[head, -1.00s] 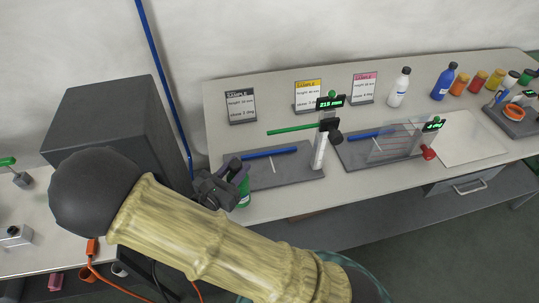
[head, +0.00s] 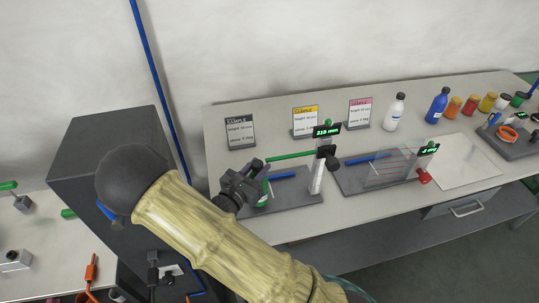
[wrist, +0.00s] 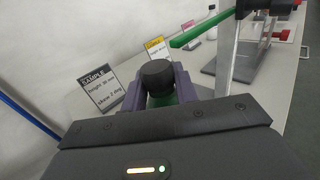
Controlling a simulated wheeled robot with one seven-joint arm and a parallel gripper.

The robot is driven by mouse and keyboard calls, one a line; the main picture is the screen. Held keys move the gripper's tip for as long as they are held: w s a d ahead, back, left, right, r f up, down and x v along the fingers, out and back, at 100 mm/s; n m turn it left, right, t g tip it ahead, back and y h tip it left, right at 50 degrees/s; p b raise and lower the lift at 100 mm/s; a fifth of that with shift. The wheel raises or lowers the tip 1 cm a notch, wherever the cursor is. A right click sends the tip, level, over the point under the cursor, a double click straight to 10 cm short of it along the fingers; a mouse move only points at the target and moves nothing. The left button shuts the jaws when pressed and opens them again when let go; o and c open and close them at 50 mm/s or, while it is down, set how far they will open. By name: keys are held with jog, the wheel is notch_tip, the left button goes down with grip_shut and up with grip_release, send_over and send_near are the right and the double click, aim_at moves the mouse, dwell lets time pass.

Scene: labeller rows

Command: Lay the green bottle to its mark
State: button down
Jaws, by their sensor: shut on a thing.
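My gripper (head: 254,188) is shut on the green bottle (head: 262,200), which has a black cap (wrist: 157,75). In the wrist view the purple fingers stand on either side of the bottle's upper part, and its lower body is hidden behind my gripper. In the head view the bottle is at the left end of the first grey stand base (head: 300,197), near a blue bar (head: 292,175). I cannot tell whether it touches the base. A green horizontal bar (head: 290,156) runs from the upright post (head: 317,177), whose display reads 215 mm. No mark is clearly identifiable.
A second stand base (head: 350,182) with a clear lined panel (head: 395,168) and red knob (head: 424,177) is to the right. Sample cards (head: 240,132) stand behind. White (head: 395,112) and blue (head: 438,105) bottles stand farther right. A dark box (head: 115,160) is left.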

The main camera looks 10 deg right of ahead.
jog(key=shift+x, duration=1.3)
jog(key=shift+d, duration=0.15)
jog(key=w+d, duration=0.1)
jog(key=w+d+f+p, duration=0.1)
jog(key=w+d, duration=0.1)
jog(key=shift+w+f+p, duration=0.1)
jog(key=shift+f+p, duration=0.15)
jog(key=shift+p, duration=0.15)
jog(key=shift+d, duration=0.1)
jog(key=shift+f, duration=0.15)
jog(key=c, duration=1.1)
grip_release()
